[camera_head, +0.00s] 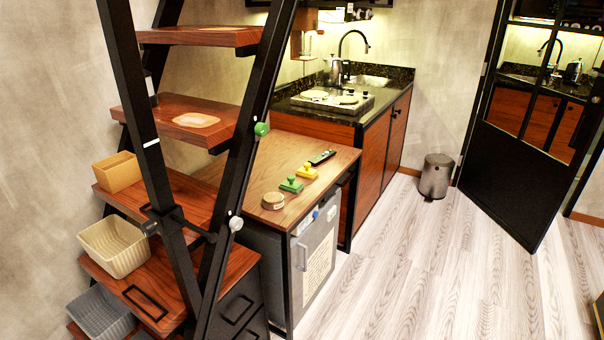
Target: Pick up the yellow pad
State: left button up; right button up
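A small yellow object (306,172), which looks like the yellow pad, rests on the wooden counter top (318,150) in the middle of the view. It has a raised part on top, but it is too small to tell its exact shape. It lies between a green object (291,185) of similar form and a dark remote-like object (322,157). Neither of my grippers shows in this view.
A round tan tin (272,201) sits near the counter's front. The black stair frame (240,150) stands left of the counter, with bins (114,247) on its wooden steps. A kitchenette (345,110) is behind. A metal bin (436,176) stands by the wall. The floor (440,270) at right is clear.

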aim_at(305, 171)
jog(key=i+l+u, duration=0.15)
jog(key=u, duration=0.25)
jog(key=i+l+u, duration=0.2)
jog(key=u, duration=0.2)
jog(key=i+l+u, duration=0.1)
jog(key=l, duration=0.25)
jog(key=i+l+u, duration=0.1)
jog(key=i+l, duration=0.15)
jog(key=i+l+u, duration=0.1)
jog(key=l, duration=0.35)
jog(key=i+l+u, duration=0.1)
jog(key=l, duration=0.25)
jog(key=i+l+u, duration=0.1)
jog(key=l, duration=0.3)
jog(key=i+l+u, duration=0.1)
jog(key=l, duration=0.3)
jog(key=i, duration=0.1)
